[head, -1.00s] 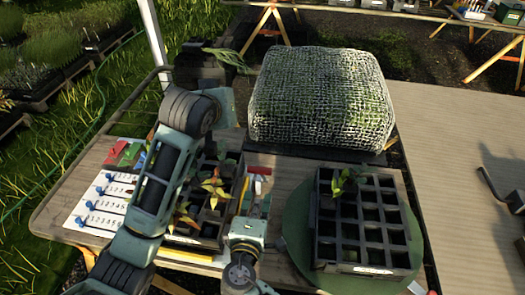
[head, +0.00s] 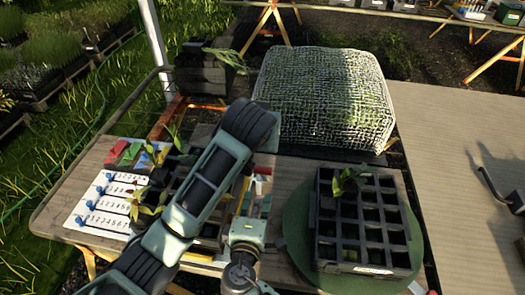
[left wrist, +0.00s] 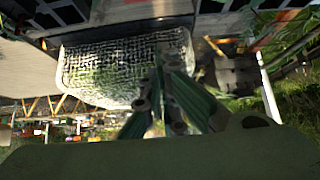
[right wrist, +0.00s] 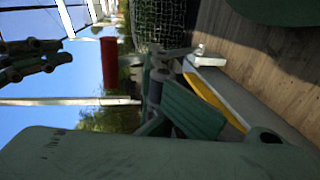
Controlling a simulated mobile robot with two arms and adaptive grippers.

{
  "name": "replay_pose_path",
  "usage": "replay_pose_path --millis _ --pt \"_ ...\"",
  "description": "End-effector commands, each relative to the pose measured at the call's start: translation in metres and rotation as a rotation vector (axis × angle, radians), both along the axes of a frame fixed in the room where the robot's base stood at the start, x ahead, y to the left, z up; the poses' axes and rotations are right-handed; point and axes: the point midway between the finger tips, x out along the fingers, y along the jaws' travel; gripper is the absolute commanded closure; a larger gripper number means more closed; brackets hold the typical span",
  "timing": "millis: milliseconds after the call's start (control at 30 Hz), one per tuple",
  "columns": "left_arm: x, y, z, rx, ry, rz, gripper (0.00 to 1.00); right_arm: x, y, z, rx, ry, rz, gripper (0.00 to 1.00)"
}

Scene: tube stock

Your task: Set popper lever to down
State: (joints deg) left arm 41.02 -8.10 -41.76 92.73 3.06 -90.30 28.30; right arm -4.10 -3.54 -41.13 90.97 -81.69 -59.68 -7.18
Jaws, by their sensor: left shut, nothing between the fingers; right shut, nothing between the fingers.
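A red handle (head: 262,171), which looks like the popper lever's grip, stands at the middle of the table behind my right gripper (head: 246,222). In the right wrist view the red handle (right wrist: 109,62) shows against the sky, apart from the shut, empty fingers (right wrist: 160,62). Its base and pivot are largely hidden, so its exact setting is hard to tell. My left arm crosses in front of the left seedling tray in the head view and hides its own gripper. In the left wrist view the left gripper (left wrist: 163,75) is shut and empty, with the mesh-covered block behind it.
The mesh-covered block (head: 325,95) stands at the back. A dark cell tray (head: 318,215) with one seedling sits on a green round plate (head: 415,240) at right. Numbered white panels (head: 90,213) with blue sliders lie at left.

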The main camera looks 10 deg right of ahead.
Motion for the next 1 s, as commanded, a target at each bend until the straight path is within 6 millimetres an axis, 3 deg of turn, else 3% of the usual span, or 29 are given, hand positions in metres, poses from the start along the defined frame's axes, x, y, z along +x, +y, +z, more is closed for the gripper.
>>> replay_pose_path --millis 33,300,767,1000 --pt "0.007 -0.001 -0.008 0.002 0.001 0.001 1.0 0.0 0.0 0.0 0.0 0.0 0.0 1.0" --pt "-0.013 0.005 -0.036 0.001 0.0 0.001 1.0 0.0 0.0 0.0 0.0 0.0 0.0 1.0" --pt "-0.016 0.006 -0.04 -0.001 -0.002 0.001 1.0 0.0 0.0 0.0 0.0 0.0 0.0 1.0" --pt "-0.029 0.01 -0.046 -0.016 -0.047 0.001 1.0 0.0 0.0 0.0 0.0 0.0 0.0 1.0"
